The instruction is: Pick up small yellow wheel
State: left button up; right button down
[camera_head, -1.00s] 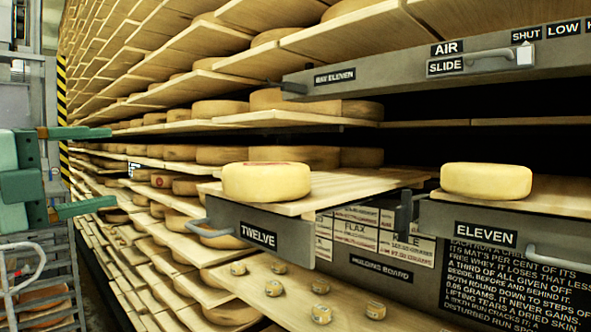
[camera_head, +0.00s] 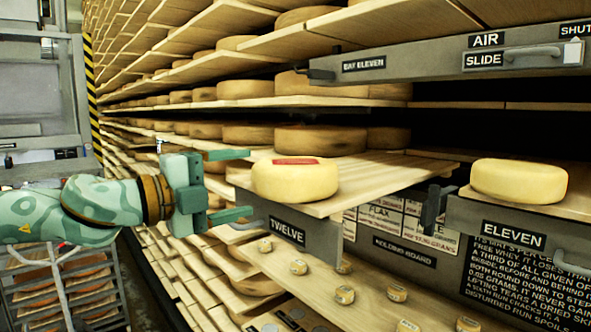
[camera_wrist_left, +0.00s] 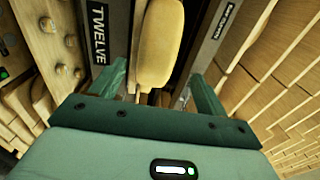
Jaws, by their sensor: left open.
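A small yellow cheese wheel (camera_head: 295,182) with a red patch on top lies flat on the pulled-out board (camera_head: 345,202) marked TWELVE. A second yellow wheel (camera_head: 519,181) lies on the board marked ELEVEN at the right. My left gripper (camera_head: 250,183) is open and empty, just left of the first wheel, with one finger above the other. In the left wrist view the yellow wheel (camera_wrist_left: 160,40) shows ahead of and between the open fingers of my left gripper (camera_wrist_left: 158,75). I cannot tell whether they touch it. My right gripper is out of view.
A lower board (camera_head: 375,312) holds several very small wheels. The TWELVE front panel (camera_head: 290,230) and its handle sit just below the gripper. The BAY ELEVEN beam (camera_head: 420,66) crosses above. Shelves of larger wheels (camera_head: 320,139) stand behind. A rack (camera_head: 60,290) stands at lower left.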

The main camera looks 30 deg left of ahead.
aim_at(257, 181)
pick_arm(q)
jog(key=shift+w+d+p, duration=0.1)
jog(key=shift+w+p, duration=0.25)
jog(key=shift+w+d+f+p, duration=0.1)
jog(key=shift+w+f+p, duration=0.2)
jog(key=shift+w, duration=0.35)
jog(key=shift+w+d+f+p, duration=0.1)
jog(key=shift+w+p, duration=0.3)
jog(key=shift+w, duration=0.2)
jog(key=shift+w+d, duration=0.1)
jog(key=shift+w, duration=0.15)
jog(key=shift+w+d+r, duration=0.1)
jog(key=shift+w+d, duration=0.25)
jog(key=shift+w, duration=0.25)
jog(key=shift+s, duration=0.1)
grip_shut()
jog(key=shift+r, duration=0.15)
